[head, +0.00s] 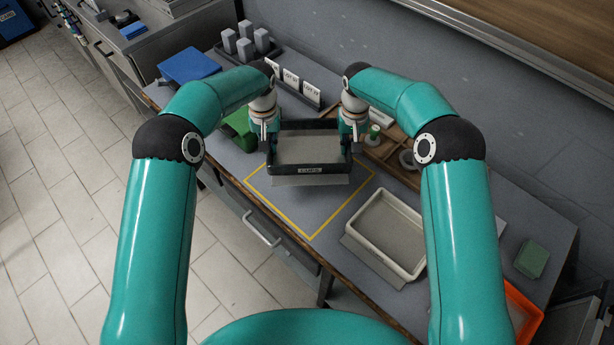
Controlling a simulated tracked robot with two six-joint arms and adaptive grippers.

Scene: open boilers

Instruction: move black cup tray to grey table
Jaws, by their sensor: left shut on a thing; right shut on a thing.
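The black cup tray (309,171) is a shallow dark-rimmed tray with a label on its front wall, in the middle of the head view. My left gripper (264,140) is shut on its left side and my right gripper (352,138) is shut on its right side. The tray looks level and its inside looks empty. It appears over the back part of a yellow outlined square on the grey table (285,200). I cannot tell how high it is above the surface. The fingertips are small and partly hidden by the wrists.
A cream tray (385,233) lies to the right on the table. A wooden organiser (395,150), a green block (532,258) and an orange bin (523,310) are further right. A green object (238,128), a blue item (188,66) and label cards (299,88) stand behind left.

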